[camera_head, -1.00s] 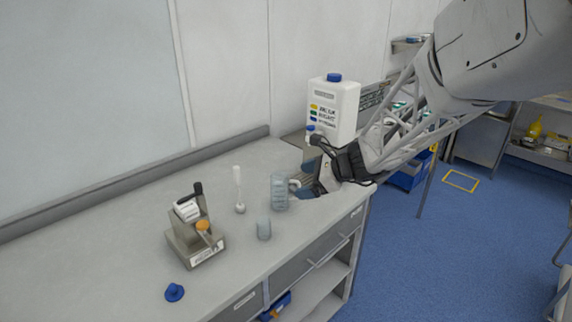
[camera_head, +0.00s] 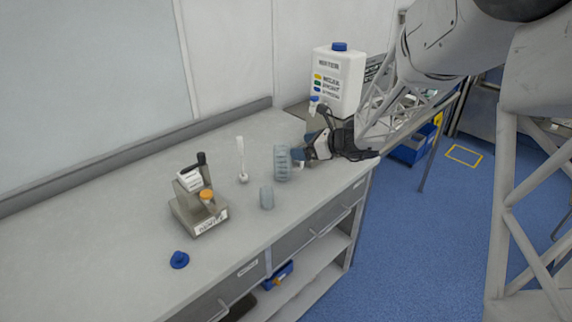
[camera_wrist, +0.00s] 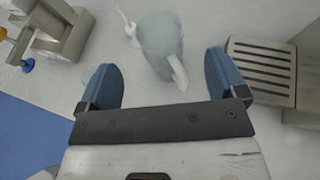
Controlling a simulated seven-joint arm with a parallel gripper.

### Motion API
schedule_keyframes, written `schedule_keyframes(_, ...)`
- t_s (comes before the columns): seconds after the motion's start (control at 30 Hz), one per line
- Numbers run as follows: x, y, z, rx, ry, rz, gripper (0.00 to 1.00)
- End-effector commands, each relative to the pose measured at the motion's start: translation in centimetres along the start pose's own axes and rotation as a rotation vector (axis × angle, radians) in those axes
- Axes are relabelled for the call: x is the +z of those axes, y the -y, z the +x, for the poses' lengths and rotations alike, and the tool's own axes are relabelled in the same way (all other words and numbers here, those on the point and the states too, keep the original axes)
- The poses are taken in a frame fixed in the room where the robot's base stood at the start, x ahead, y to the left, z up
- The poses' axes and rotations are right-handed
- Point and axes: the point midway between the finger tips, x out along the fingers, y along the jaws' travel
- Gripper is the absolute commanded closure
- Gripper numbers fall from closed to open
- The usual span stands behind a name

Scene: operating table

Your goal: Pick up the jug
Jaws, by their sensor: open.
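The jug (camera_head: 281,163) is a greyish, see-through ribbed vessel standing upright on the bench (camera_head: 120,245). In the wrist view the jug (camera_wrist: 156,38) is at the top middle, with its pale handle (camera_wrist: 179,72) pointing back toward me. My gripper (camera_head: 300,156) is just right of the jug in the head view. In the wrist view its blue fingers (camera_wrist: 160,66) are spread apart, with the handle lying in the gap between them. Nothing is gripped. The head view does not show clearly whether a finger touches the jug.
A small grey beaker (camera_head: 266,197) stands in front of the jug. A white stirrer-like tool (camera_head: 242,162) stands to its left. Further left are a metal device (camera_head: 198,205) and a blue cap (camera_head: 179,260). A large white canister (camera_head: 340,80) stands behind my gripper.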

Motion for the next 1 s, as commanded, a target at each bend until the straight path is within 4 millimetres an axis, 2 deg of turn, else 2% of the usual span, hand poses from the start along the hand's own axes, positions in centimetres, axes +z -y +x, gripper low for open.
schedule_keyframes(0.2, 0.0, -0.1, 1.6, 0.002, -0.001, -0.001, 0.09)
schedule_keyframes(0.67, 0.0, -0.1, 2.1, 0.001, -0.001, 0.000, 0.09)
schedule_keyframes(1.0, 0.1, -0.1, 5.6, 0.002, -0.001, -0.002, 0.09)
